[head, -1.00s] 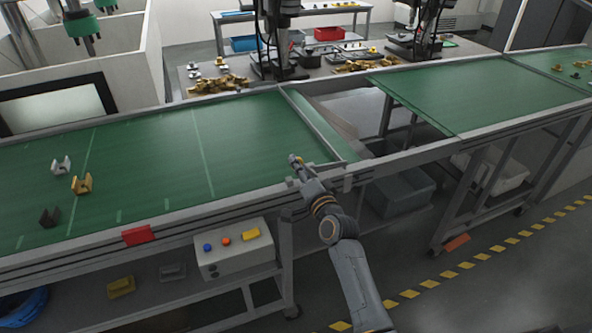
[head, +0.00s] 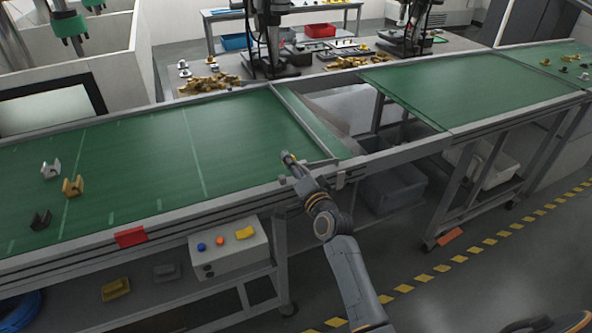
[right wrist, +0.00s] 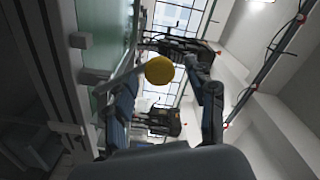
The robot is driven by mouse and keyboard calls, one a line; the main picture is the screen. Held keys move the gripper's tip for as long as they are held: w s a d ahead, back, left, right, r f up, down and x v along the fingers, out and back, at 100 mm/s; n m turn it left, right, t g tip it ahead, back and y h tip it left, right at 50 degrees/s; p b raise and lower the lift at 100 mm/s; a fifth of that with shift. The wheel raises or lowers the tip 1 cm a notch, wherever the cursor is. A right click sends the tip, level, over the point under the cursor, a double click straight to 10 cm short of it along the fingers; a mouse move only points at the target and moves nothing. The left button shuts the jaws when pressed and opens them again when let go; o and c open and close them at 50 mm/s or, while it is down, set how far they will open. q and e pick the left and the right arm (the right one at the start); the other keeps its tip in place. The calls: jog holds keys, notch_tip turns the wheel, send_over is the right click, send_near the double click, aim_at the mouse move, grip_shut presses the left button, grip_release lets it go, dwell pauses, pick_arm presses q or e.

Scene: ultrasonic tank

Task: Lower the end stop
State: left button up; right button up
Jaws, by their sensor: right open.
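The end stop (head: 305,118) is a pale metal bar across the right end of the green belt. A thin lever (head: 322,162) lies at its near end, by the front rail. In the right wrist view the grey lever (right wrist: 120,78) ends in a yellow ball knob (right wrist: 159,71), which appears between my two fingers. My right gripper (head: 289,160) is open over the front rail, at the lever's free end. It also shows in the right wrist view (right wrist: 163,88). I cannot tell whether a finger touches the knob. My left gripper is not in view.
Clips, one of them gold (head: 73,186), stand on the left of the belt (head: 150,150). An open gap (head: 345,112) separates this belt from the right-hand belt (head: 480,90).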

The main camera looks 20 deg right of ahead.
jog(key=s, duration=1.2)
jog(key=shift+d, duration=0.25)
jog(key=s+a+f+n+g+b, duration=0.1)
jog(key=s+a+f+n+g, duration=0.2)
jog(key=f, duration=1)
jog(key=s+f+n+g+b, duration=0.1)
jog(key=s+f+g, duration=0.3)
jog(key=f, duration=0.9)
jog(key=s+a+f+n+g+b, duration=0.15)
jog(key=s+f, duration=0.25)
jog(key=f, duration=0.9)
jog(key=s+f+n+g+b, duration=0.1)
jog(key=s+f+n+g, duration=0.45)
jog(key=s+f, duration=1.25)
jog(key=s+d+f+n+g, duration=0.1)
jog(key=s+f, duration=0.1)
jog(key=s, duration=0.7)
jog(key=s+d+f+n+g+b, duration=0.1)
jog(key=s+d+f+n+g, duration=0.1)
jog(key=s, duration=0.7)
jog(key=shift+d+f+n+h, duration=0.15)
jog(key=shift+f+n+h, duration=0.15)
jog(key=shift+f, duration=0.35)
